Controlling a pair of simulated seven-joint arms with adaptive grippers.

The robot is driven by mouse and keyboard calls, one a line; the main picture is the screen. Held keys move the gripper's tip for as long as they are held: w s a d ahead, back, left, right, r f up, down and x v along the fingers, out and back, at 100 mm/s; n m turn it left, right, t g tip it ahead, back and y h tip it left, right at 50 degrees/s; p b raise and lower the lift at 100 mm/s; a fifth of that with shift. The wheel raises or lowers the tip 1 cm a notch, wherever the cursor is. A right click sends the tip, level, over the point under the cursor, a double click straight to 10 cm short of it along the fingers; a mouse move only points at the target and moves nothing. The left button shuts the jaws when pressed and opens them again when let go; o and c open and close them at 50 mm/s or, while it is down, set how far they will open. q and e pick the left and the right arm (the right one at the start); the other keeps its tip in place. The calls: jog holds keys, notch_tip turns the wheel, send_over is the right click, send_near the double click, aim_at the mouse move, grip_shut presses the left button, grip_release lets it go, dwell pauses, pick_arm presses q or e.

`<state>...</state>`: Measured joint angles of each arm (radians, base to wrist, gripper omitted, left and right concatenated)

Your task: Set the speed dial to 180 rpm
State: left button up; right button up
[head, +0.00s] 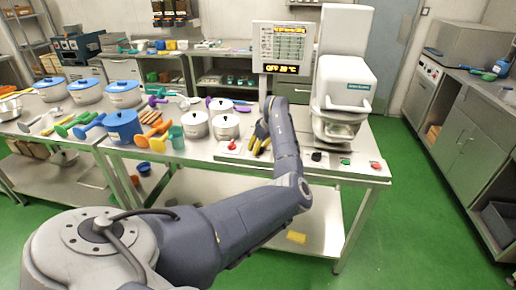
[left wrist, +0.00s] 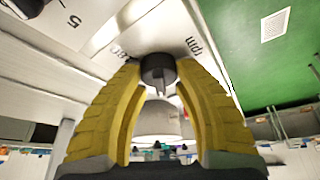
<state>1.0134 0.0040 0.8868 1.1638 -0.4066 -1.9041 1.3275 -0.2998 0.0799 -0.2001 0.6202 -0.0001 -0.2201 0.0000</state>
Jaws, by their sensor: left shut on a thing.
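The speed dial (left wrist: 158,70) is a dark round knob on a pale panel, in the upper middle of the left wrist view. The printed word rpm (left wrist: 196,46) is beside it, and a partly hidden marking is on its other side. The dial's pointer setting cannot be read. My left gripper (left wrist: 157,78) has its yellow fingers on both sides of the dial and is shut on it. In the head view the left gripper (head: 259,139) is at the bench top, and the dial is hidden there. My right gripper is not in view.
The white kettle machine (head: 345,80) stands at the right on the steel bench, beside a display (head: 283,68) with yellow text. A red knob (head: 232,146) is left of the gripper. Black (head: 316,156) and green (head: 345,162) buttons line the right front. Lidded pots (head: 196,124) stand left.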

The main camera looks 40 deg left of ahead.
pick_arm(q)
jog(key=shift+m, duration=0.3)
jog(key=m+t, duration=0.1)
jog(key=m, duration=0.2)
jog(key=m+t, duration=0.1)
jog(key=m, duration=0.1)
jog(key=shift+m+h, duration=0.4)
jog(key=m+t+h, duration=0.1)
jog(key=m, duration=0.2)
jog(key=m+t, duration=0.1)
jog(key=m, duration=0.2)
jog(key=shift+w+d+h, duration=0.1)
jog(key=shift+w+h, duration=0.05)
jog(key=shift+h, duration=0.25)
jog(key=m+h, duration=0.1)
jog(key=m, duration=0.2)
jog(key=m+h, duration=0.1)
jog(key=m, duration=0.1)
jog(key=shift+d+m, duration=0.1)
jog(key=shift+m, duration=0.3)
jog(key=m+h, duration=0.1)
jog(key=m, duration=0.1)
jog(key=m+h, duration=0.1)
jog(key=m, duration=0.2)
jog(key=shift+d+f+m, duration=0.1)
jog(key=shift+d+m, duration=0.1)
jog(key=shift+m, duration=0.1)
jog(key=o, duration=1.1)
jog(key=shift+o, duration=0.2)
